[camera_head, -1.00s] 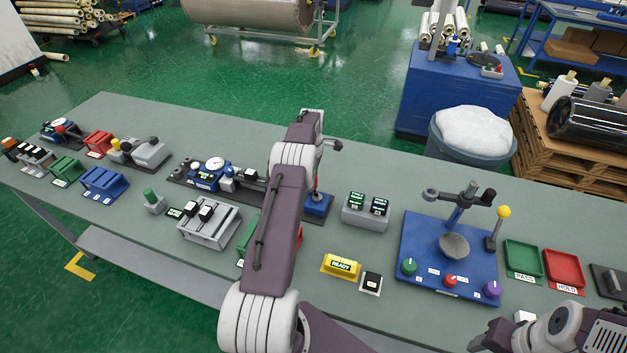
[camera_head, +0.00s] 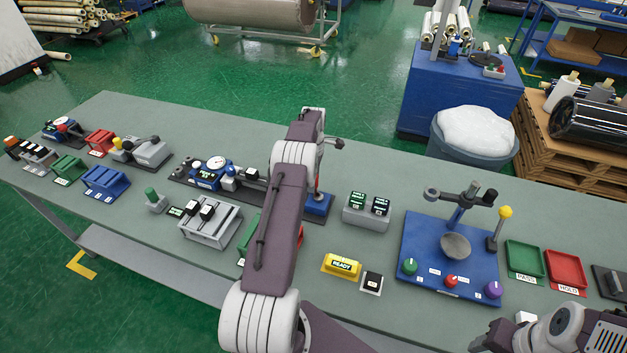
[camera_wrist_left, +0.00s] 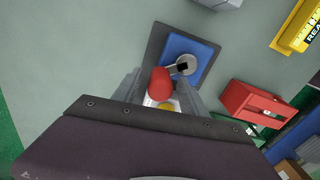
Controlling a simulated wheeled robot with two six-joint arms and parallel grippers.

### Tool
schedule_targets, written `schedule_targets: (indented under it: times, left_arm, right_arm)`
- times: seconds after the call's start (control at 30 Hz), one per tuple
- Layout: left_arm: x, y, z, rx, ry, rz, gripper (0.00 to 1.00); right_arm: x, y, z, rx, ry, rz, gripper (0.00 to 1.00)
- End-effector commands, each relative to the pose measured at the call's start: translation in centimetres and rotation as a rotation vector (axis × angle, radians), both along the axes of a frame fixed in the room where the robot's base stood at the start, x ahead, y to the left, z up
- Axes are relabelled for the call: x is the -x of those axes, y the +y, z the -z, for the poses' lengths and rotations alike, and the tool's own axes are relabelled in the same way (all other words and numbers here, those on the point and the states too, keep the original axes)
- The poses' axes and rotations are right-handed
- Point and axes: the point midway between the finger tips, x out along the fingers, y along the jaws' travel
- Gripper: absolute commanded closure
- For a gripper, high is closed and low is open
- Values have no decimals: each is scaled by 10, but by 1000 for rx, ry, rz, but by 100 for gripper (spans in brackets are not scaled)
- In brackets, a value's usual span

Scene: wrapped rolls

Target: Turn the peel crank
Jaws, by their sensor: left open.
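The peel crank appears in the left wrist view as a blue block on a dark base with a grey round hub (camera_wrist_left: 186,65) and a red knob (camera_wrist_left: 160,81). My left gripper (camera_wrist_left: 161,92) is open, with one finger on each side of the red knob; I cannot tell whether either touches it. In the head view the crank's blue base (camera_head: 319,206) shows beside my left arm, which hides the knob and the gripper. My right gripper (camera_head: 490,338) is low at the right, partly cut off, and its opening is unclear.
A yellow READY block (camera_head: 341,265) and a grey box with two displays (camera_head: 366,212) stand right of the crank. A blue test plate (camera_head: 430,270) with posts and knobs lies farther right. A red bin (camera_wrist_left: 250,104) is close by in the wrist view. Bare table lies behind the crank.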

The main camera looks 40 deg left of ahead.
Motion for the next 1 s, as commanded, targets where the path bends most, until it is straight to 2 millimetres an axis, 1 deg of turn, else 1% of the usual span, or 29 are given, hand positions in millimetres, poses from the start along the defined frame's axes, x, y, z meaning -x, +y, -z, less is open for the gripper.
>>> schedule_targets:
  times: [0.07, 0.2, 0.3, 0.4, 0.53, 1.0]
  left_arm:
    - [-1, 1, -11, -3, -5, 0, 50]
    - [-1, 0, -44, -4, -6, 0, 50]
    - [-2, 0, -65, -4, -6, 0, 50]
    - [-1, 0, -80, -2, -4, 0, 50]
    - [-1, -1, -87, -1, -2, 0, 50]
    - [-1, -1, -87, -1, -2, 1, 50]
  right_arm:
    - [0, 0, 5, 0, 0, 0, 46]
    - [0, 0, 10, 0, 0, 0, 46]
    - [0, 0, 9, 0, 0, 0, 46]
    - [0, 0, 5, 0, 0, 0, 46]
    - [0, 0, 5, 0, 0, 0, 46]
    - [0, 0, 5, 0, 0, 0, 46]
